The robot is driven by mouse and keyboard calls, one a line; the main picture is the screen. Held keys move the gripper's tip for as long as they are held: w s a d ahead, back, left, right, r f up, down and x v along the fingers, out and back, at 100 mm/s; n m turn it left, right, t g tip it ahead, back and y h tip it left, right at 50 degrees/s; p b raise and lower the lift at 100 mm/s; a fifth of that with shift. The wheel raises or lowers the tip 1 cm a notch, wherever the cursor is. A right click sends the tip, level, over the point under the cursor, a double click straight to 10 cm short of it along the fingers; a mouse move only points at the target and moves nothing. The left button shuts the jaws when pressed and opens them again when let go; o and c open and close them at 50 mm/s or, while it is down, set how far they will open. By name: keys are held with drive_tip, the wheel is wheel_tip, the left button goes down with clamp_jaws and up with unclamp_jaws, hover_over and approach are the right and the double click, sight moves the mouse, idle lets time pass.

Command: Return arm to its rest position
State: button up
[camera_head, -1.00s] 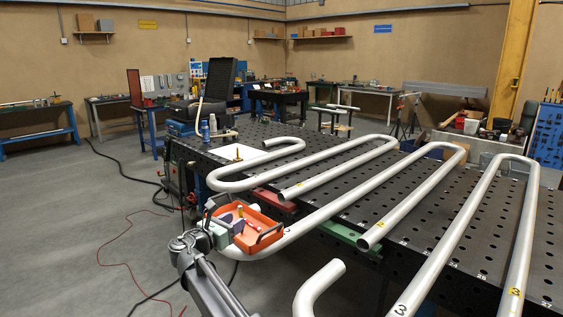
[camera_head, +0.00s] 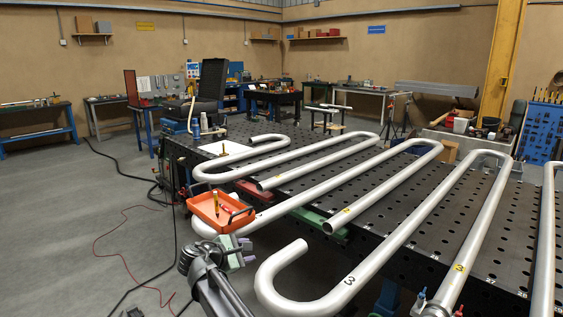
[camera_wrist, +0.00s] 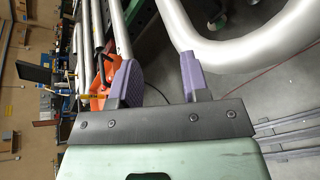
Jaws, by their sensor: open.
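My gripper (camera_head: 243,252) has a pale green body and purple fingers. In the head view it is low, just in front of the table's near edge and below the orange tray (camera_head: 238,224). In the wrist view the two purple fingers (camera_wrist: 160,76) stand wide apart with nothing between them. My grey arm runs down out of the head view. The orange tray also shows behind the left finger in the wrist view (camera_wrist: 97,100).
Silver serpentine coils (camera_head: 385,240) lie over the black perforated table (camera_head: 400,265). A bent pipe end (camera_head: 283,258) overhangs the near edge, right of my gripper. A yellow marker (camera_head: 216,203) stands in the tray. Grey floor (camera_head: 80,220) is open at left, with cables on it.

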drive_tip(key=s+d+f+m+g, duration=0.1)
drive_tip(key=d, duration=0.1)
drive_tip(key=s+d+f+m+g+y, duration=0.1)
drive_tip(key=s+d+f+m, duration=0.1)
drive_tip(key=s+d+f+m+g, duration=0.1)
drive_tip(key=s+d+f+m, duration=0.1)
drive_tip(key=shift+d+g+y, duration=0.2)
drive_tip(key=shift+g+y, duration=0.1)
drive_tip(key=s+d+f+m+g+y, duration=0.1)
drive_tip(key=s+d+m, duration=0.1)
drive_tip(key=s, duration=0.1)
drive_tip(key=s+d+f+m+g+y, duration=0.1)
drive_tip(key=s+d+f+m, duration=0.1)
drive_tip(key=s+d, duration=0.1)
drive_tip(key=s+d+f+m+g+y, duration=0.1)
drive_tip(key=s+d+f+m+g, duration=0.1)
drive_tip(key=s+d+m, duration=0.1)
drive_tip(key=shift+d+b, duration=0.25)
drive_tip(key=shift+b, duration=0.15)
drive_tip(key=s+d+f+m+g+y, duration=0.2)
drive_tip(key=s+d+m+y, duration=0.2)
drive_tip(key=s+d+m, duration=0.3)
drive_tip(key=s+d, duration=0.2)
drive_tip(key=d, duration=0.3)
drive_tip(key=shift+s+d+f+g+y+b, duration=0.15)
drive_tip(key=shift+s+d+g+y+b, duration=0.15)
drive_tip(key=shift+d+b, duration=0.1)
